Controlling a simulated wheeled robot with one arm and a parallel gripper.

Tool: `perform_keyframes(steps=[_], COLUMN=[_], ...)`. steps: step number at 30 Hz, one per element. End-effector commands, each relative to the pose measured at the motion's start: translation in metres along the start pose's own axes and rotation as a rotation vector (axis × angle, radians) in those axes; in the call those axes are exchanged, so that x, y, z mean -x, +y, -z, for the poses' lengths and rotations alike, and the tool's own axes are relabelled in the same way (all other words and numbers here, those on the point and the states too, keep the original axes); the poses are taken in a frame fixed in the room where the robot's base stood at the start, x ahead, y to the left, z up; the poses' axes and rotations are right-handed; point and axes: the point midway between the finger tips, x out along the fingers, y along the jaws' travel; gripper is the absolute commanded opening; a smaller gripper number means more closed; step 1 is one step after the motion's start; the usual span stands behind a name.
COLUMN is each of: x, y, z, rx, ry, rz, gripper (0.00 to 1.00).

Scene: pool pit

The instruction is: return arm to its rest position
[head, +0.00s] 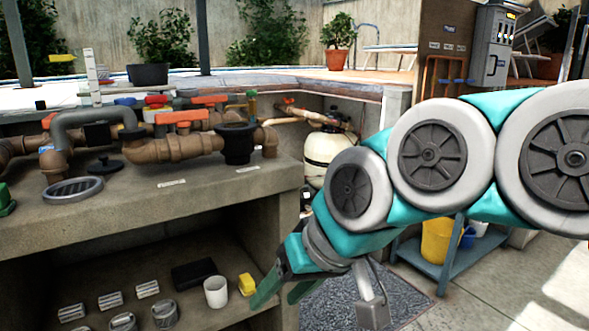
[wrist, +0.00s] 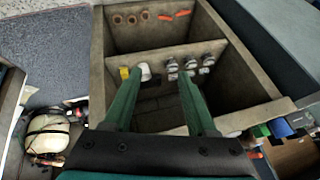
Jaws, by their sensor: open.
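My gripper (head: 284,294) is at the lower middle of the head view, at the end of my teal and grey arm. The arm reaches in from the right and bends down in front of the concrete bench's right end. In the wrist view my gripper (wrist: 160,80) points down toward the bench's shelf compartments. Its two green fingers are spread apart with nothing between them. A yellow item (head: 247,284) and a white cup (head: 216,291) are on the lower shelf, left of the gripper in the head view. They appear near the left fingertip in the wrist view.
The concrete bench (head: 200,195) carries brown pipes (head: 175,148) and valves. Several grey fittings (head: 148,289) lie on its lower shelf. A white tank (head: 328,155) stands behind my arm. A blue cart (head: 440,270) with a yellow bucket (head: 437,240) is at right. Paved floor is open at lower right.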

Motion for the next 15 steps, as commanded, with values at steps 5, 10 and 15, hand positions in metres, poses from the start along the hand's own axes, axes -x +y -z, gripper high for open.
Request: perform_keyframes(steps=[5, 10, 15], x=[-0.041, -0.059, -0.063], y=[0.066, 0.114, 0.134], z=[-0.086, -0.173, -0.237], rx=[-0.115, -0.263, -0.388], ry=[-0.195, -0.376, -0.499], rz=[-0.185, -0.301, -0.351], gripper=[0.57, 0.57, 0.57])
